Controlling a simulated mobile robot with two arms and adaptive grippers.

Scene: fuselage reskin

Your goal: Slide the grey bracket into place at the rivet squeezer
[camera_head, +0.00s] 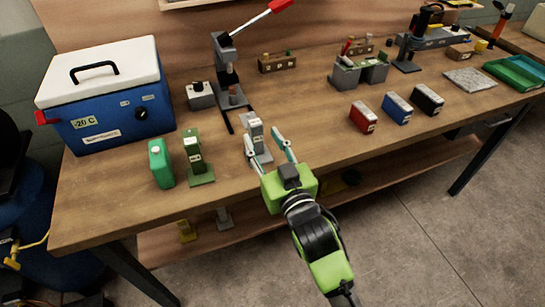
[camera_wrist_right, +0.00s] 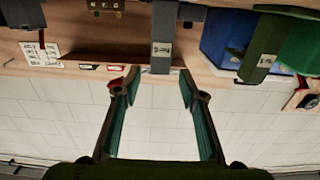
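The grey bracket (camera_head: 256,135) stands upright on its flat base near the front edge of the bench, with a small label on its face. My right gripper (camera_head: 266,145) is open in front of it, its fingers pointing at the bracket. In the right wrist view the grey bracket (camera_wrist_right: 162,42) lies ahead, lined up with the gap between the open fingertips (camera_wrist_right: 160,74), with space on both sides. The rivet squeezer (camera_head: 230,75), a dark upright press with a red-handled lever, stands behind the bracket. My left gripper is out of view.
A green bracket (camera_head: 194,152) and a green canister (camera_head: 160,163) stand to the left, before a blue cooler (camera_head: 118,112). A small grey box (camera_head: 200,95) sits beside the squeezer. Red (camera_head: 363,117), blue (camera_head: 397,107) and black (camera_head: 427,99) boxes stand right. Bare bench lies between.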

